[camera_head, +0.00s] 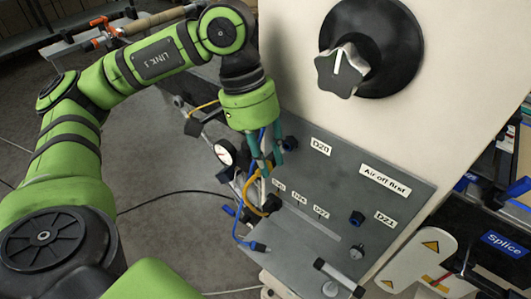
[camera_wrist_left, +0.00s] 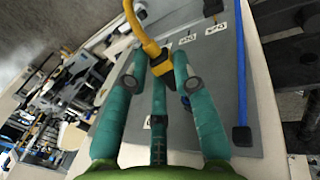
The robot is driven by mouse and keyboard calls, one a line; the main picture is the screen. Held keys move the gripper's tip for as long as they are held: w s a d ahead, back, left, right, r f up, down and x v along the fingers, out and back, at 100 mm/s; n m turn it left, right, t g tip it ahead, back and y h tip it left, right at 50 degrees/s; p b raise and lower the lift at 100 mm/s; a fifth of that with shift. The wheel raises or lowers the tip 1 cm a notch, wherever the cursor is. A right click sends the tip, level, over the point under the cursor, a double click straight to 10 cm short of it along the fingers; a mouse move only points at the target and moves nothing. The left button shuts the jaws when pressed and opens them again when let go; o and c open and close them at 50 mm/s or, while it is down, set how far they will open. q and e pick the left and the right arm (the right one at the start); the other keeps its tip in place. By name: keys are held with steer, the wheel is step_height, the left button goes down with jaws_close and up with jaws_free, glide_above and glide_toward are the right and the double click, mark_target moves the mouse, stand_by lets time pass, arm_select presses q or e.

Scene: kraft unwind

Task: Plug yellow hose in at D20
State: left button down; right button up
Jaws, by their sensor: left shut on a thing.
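My left gripper (camera_head: 268,163) has teal fingers and hangs low in front of the grey panel. It is shut on the plug (camera_wrist_left: 161,64) of the yellow hose, which lies between the fingertips in the left wrist view. The yellow hose (camera_head: 247,190) curves down from the fingers to a dark fitting (camera_head: 272,203) at the panel's left side. The D20 label (camera_head: 321,146) is on the upper panel, with a dark blue port (camera_head: 290,143) to its left, just right of the fingers. The plug tip is hidden in the head view. My right gripper is not in view.
The grey panel (camera_head: 330,237) also carries a D21 label (camera_head: 385,218) with a blue port (camera_head: 357,218). A large black knob (camera_head: 343,70) sits above. A gauge (camera_head: 225,153) stands left of the gripper.

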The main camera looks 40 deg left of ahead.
arm_select(q)
steer(key=shift+w+b, duration=0.4)
steer(key=shift+b, duration=0.25)
stand_by(0.5)
steer(key=shift+w+b, duration=0.6)
steer(key=shift+b, duration=0.25)
stand_by(1.3)
steer(key=c, duration=0.9)
jaws_free()
steer(key=shift+c, duration=0.2)
steer(key=v, duration=1.2)
